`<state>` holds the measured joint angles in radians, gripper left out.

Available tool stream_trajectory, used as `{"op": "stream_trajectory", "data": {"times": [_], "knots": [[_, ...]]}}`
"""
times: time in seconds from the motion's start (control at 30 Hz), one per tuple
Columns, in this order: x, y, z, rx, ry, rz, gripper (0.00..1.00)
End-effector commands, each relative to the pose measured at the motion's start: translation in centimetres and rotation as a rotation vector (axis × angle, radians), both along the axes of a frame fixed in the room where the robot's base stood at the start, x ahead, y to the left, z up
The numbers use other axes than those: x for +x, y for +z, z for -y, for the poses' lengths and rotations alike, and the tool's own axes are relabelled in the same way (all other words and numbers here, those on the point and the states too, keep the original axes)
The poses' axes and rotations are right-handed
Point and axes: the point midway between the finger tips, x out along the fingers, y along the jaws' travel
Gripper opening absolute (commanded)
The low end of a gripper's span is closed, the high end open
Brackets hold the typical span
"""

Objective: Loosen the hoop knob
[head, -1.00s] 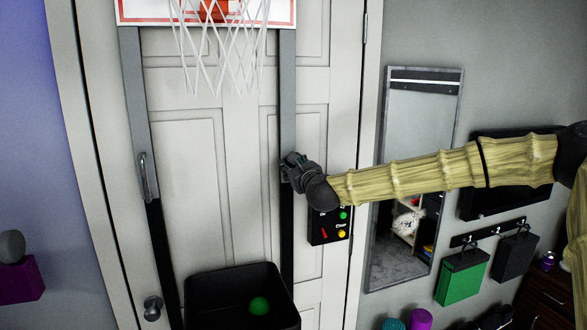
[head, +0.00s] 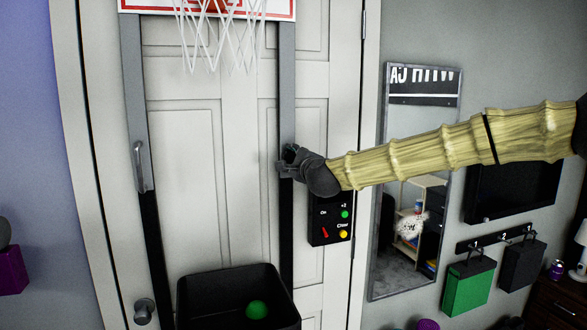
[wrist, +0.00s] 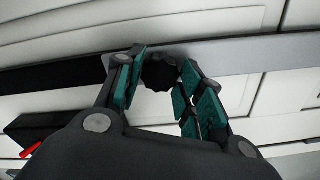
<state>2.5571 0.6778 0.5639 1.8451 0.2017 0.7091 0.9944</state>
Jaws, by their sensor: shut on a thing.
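The basketball hoop frame hangs against a white door, with a grey right post (head: 287,100) and a grey left post (head: 135,80). The hoop knob (wrist: 160,74) is a dark, ridged round knob on the right post, seen in the wrist view. My gripper (head: 287,165) reaches it from the right; in the wrist view my gripper (wrist: 160,90) has its teal-padded fingers on either side of the knob, shut on it. In the head view the gripper hides the knob.
A black control box (head: 330,218) hangs just below my gripper. A black bin (head: 235,295) with a green ball (head: 257,309) sits between the posts below. The net (head: 218,35) hangs above. A mirror (head: 418,180) and hanging bags (head: 468,287) are to the right.

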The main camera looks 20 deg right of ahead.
Motion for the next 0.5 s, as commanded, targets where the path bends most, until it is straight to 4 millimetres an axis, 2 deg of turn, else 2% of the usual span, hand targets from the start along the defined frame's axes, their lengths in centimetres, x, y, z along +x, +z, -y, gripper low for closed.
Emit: {"op": "stream_trajectory", "data": {"times": [0.5], "knots": [[-0.01, -0.22, -0.10, -0.463, 0.001, 0.016, 0.14]]}}
